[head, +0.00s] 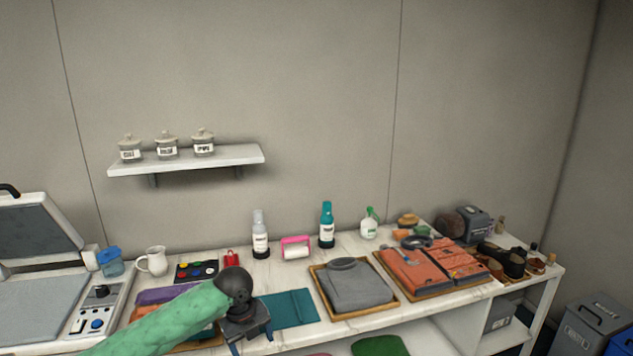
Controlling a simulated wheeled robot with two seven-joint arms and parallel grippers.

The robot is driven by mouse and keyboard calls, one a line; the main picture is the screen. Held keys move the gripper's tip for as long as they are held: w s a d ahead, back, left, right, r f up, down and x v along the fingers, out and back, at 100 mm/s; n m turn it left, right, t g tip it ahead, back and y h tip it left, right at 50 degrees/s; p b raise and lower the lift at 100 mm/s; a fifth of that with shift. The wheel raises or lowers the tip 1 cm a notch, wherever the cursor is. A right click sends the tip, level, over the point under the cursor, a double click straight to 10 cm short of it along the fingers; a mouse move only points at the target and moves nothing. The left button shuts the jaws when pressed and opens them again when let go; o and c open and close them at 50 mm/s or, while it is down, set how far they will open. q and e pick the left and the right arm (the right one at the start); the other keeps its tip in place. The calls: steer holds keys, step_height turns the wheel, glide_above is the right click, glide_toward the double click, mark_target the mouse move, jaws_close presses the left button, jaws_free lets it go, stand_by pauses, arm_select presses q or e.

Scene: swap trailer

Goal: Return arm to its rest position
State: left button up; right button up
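My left arm in a green sleeve comes in from the bottom left. Its dark gripper (250,338) points down over the front of the white table (350,248), beside a teal folded cloth (290,308). Its two fingers look spread apart, with nothing seen between them. The sleeve partly covers a purple cloth (160,295) and an orange item under it. My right gripper is not in view.
A heat press (40,235) stands open at the left. Bottles (260,240), a lint roller (296,248), a grey garment tray (355,287) and an orange garment tray (430,268) crowd the table. A shelf (185,160) with jars hangs above. Bins (590,325) stand at the right.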

arm_select(q)
steer(key=s+d+f+n+t+h, duration=0.1)
steer(key=s+f+n, duration=0.3)
steer(key=f, duration=0.7)
steer(key=s+d+f+n, duration=0.1)
steer(key=s+f+n, duration=0.1)
steer(key=f+n, duration=0.7)
steer(key=s+d+f+n+t+h, duration=0.1)
steer(key=s+f+n, duration=0.25)
steer(key=f, duration=0.95)
steer(key=s+a+f+n+y, duration=0.1)
steer(key=s+f+n, duration=0.4)
steer(key=s+f, duration=0.6)
steer(key=s+a+f+n+g+y, duration=0.1)
steer(key=s+a+f+n, duration=0.3)
steer(key=s+f, duration=0.8)
steer(key=shift+s+a+f+n+y, duration=0.35)
steer(key=shift+s+n, duration=0.4)
steer(key=shift+s, duration=3.6)
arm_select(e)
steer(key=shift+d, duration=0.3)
